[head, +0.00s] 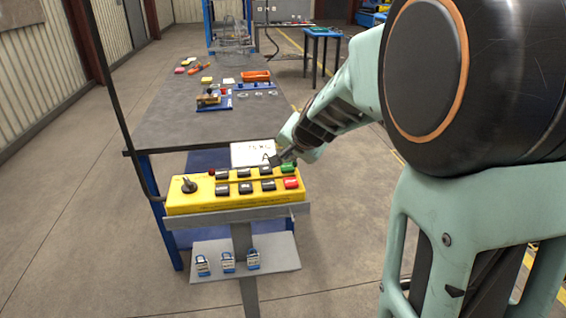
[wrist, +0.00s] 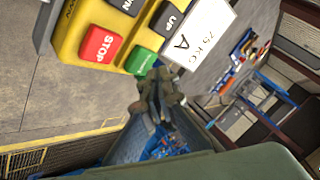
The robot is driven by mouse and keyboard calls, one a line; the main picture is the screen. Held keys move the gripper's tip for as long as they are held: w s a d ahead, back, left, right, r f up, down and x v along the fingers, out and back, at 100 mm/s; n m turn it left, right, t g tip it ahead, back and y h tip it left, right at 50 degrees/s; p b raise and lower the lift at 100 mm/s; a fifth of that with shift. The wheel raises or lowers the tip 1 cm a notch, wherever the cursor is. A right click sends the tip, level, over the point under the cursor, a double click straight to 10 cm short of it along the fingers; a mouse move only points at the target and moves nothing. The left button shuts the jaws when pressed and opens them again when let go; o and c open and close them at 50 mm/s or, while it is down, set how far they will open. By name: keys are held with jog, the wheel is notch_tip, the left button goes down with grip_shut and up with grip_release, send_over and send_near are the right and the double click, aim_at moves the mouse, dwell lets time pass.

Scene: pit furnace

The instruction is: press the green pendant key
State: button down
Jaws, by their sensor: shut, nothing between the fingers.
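The yellow pendant box (head: 205,199) sits on a grey stand, with two rows of keys on its top face. The green pendant key (head: 288,168) is at the right end of the back row, just behind the red key (head: 291,183). In the wrist view the green key (wrist: 140,61) sits beside the red STOP key (wrist: 100,43). My gripper (head: 275,160) is shut and empty, its tips close to the green key's back left corner. In the wrist view my gripper (wrist: 153,82) is just beside the green key. I cannot tell whether they touch.
A white label card (head: 252,153) stands at the pendant's back edge, near my gripper. Black keys (head: 245,188) fill the rows to the left.

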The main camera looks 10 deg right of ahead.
aim_at(288, 168)
jog(key=shift+f, duration=0.15)
jog(key=shift+f+b, duration=0.25)
jog(key=shift+b, duration=0.2)
jog(key=shift+f+b, duration=0.55)
dwell(0.4)
jog(key=shift+r, duration=0.1)
jog(key=shift+r+p, duration=0.8)
jog(key=shift+p, duration=0.05)
notch_tip(288, 168, up, 5)
jog(key=p, duration=0.4)
jog(key=shift+r+p, duration=0.1)
jog(key=shift+p, duration=0.2)
